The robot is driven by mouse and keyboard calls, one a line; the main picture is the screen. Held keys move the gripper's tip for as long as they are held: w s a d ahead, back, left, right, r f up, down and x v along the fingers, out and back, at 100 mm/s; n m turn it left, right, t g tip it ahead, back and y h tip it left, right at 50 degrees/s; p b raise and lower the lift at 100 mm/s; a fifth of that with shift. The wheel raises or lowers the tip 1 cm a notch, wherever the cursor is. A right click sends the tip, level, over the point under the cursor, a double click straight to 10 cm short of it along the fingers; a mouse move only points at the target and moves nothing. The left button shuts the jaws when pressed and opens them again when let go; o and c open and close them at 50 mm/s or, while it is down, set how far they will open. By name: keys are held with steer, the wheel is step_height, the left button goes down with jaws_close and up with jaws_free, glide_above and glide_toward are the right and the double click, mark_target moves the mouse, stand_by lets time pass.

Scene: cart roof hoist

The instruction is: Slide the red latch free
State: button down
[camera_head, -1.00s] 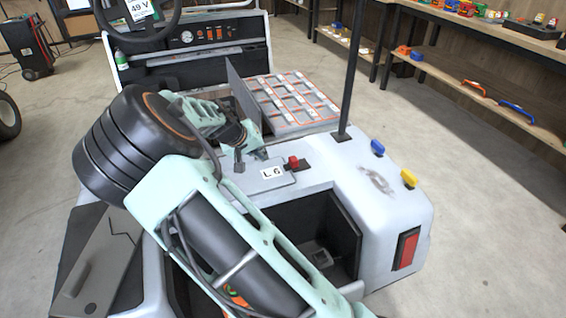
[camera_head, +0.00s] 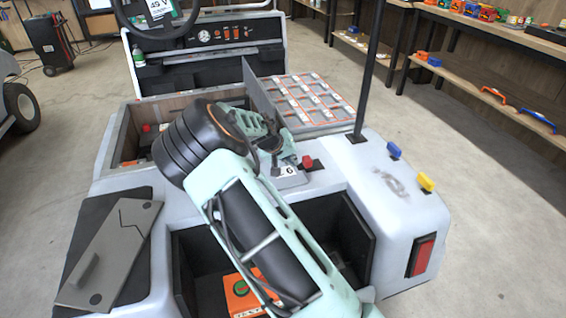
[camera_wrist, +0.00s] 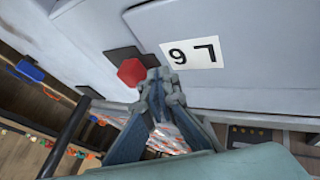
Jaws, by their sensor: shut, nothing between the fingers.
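In the wrist view the red latch (camera_wrist: 131,72) is a red hexagonal knob beside the fingertips, and the label (camera_wrist: 190,52) is on the other side. My gripper (camera_head: 275,167) is over the panel left of the latch and partly covers the label. In the wrist view my gripper (camera_wrist: 160,82) is shut and empty, close to the knob; I cannot tell whether it touches.
A dark upright post (camera_head: 368,75) stands right of the latch. A thin upright panel (camera_head: 261,105) and a compartment tray (camera_head: 315,100) are behind. An open bay (camera_head: 340,225) is in front.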

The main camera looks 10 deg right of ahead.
mark_target(306, 159)
steer(key=shift+w+d, duration=0.15)
steer(key=shift+d, duration=0.85)
steer(key=shift+w+d, duration=0.15)
steer(key=shift+d, duration=0.55)
steer(key=shift+w+d, duration=0.15)
steer(key=shift+d, duration=0.5)
steer(key=shift+a, duration=0.1)
